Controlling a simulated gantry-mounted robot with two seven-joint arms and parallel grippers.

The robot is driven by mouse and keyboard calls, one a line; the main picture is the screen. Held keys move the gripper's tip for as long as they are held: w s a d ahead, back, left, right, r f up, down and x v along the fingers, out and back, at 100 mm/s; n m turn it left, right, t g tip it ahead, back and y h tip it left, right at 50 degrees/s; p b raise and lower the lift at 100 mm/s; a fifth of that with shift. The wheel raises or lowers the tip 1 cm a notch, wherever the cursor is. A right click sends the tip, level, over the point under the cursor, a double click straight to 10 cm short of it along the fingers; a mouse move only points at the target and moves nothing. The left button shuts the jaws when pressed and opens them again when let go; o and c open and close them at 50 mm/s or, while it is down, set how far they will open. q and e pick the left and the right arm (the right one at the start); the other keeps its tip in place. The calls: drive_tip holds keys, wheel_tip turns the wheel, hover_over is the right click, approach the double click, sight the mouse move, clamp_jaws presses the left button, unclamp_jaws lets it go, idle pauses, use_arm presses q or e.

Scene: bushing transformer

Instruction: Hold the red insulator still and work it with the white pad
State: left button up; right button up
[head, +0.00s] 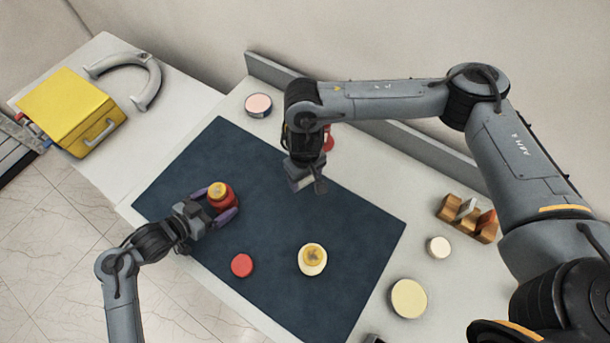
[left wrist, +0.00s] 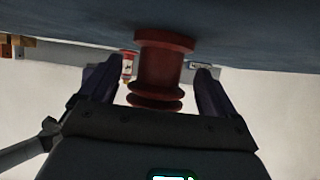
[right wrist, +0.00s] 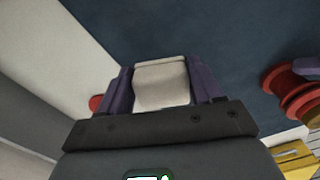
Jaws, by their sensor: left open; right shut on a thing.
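The red insulator (head: 222,201) stands on the dark blue mat (head: 350,210) at its left part, with a yellow top. My left gripper (head: 222,206) is open, with its two purple fingers on either side of it. In the left wrist view the ribbed red insulator (left wrist: 160,68) shows between the fingers, with gaps on both sides. My right gripper (head: 308,182) is above the mat, right of the insulator and apart from it. In the right wrist view it is shut on the white pad (right wrist: 161,84). The insulator (right wrist: 292,92) shows at the right there.
A red disc (head: 242,265) and a white piece with a yellow top (head: 312,259) are on the mat's near part. A wooden rack (head: 467,217), cream discs (head: 409,298) and a pink-topped round tin (head: 258,105) stand around it. A yellow box (head: 72,110) is at far left.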

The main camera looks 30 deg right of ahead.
use_arm(q)
drive_tip(key=shift+w+d+f, duration=0.2)
drive_tip(key=shift+d+f, duration=0.15)
drive_tip(key=shift+d, duration=0.25)
drive_tip(key=c, duration=0.6)
idle(0.6)
